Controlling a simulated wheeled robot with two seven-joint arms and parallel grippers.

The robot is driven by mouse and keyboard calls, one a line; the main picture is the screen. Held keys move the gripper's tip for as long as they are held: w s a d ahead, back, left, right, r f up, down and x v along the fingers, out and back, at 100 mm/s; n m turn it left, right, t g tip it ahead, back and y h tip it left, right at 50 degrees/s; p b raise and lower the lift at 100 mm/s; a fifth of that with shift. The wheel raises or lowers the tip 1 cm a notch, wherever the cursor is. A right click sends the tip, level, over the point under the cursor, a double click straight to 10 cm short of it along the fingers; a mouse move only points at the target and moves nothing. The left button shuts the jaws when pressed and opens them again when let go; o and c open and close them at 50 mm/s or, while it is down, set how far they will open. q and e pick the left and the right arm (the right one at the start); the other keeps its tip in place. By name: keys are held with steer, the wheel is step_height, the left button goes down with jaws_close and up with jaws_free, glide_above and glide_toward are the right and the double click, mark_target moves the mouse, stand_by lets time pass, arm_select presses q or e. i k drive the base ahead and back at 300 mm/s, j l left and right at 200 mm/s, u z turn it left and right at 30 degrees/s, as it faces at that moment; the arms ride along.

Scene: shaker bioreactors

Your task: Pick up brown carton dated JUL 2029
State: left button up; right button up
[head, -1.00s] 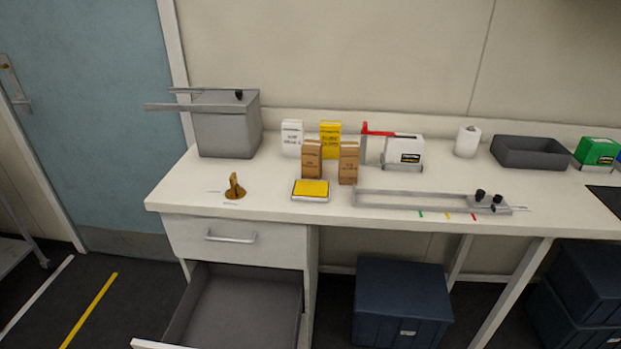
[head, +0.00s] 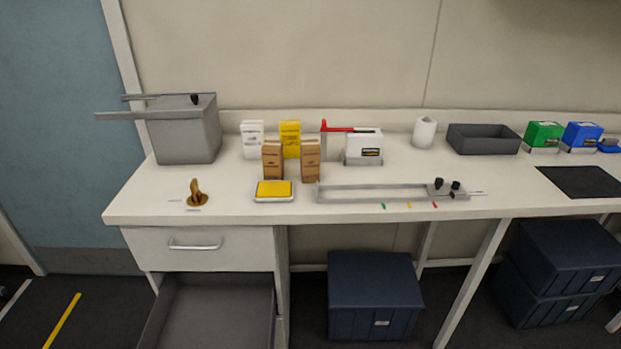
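Two brown cartons stand upright side by side on the white bench, a left one (head: 272,160) and a right one (head: 311,160). Both carry dark print that is too small to read, so I cannot tell which is dated JUL 2029. A white carton (head: 252,140) and a yellow carton (head: 290,139) stand just behind them. Neither of my grippers is in view.
A yellow-topped pad (head: 274,190) and a long metal frame (head: 375,193) lie in front of the cartons. A grey bin (head: 184,135) and a brass piece (head: 196,193) are to the left. A drawer (head: 210,310) hangs open below. A grey tray (head: 483,140) stands right.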

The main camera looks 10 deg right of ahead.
mark_target(309, 149)
steer(key=i+j+z, duration=0.1)
steer(key=j, duration=0.25)
steer(key=i+j+z, duration=0.15)
steer(key=i+j, duration=0.2)
steer(key=i+j+z, duration=0.1)
steer(key=j, duration=0.3)
steer(key=i, duration=0.05)
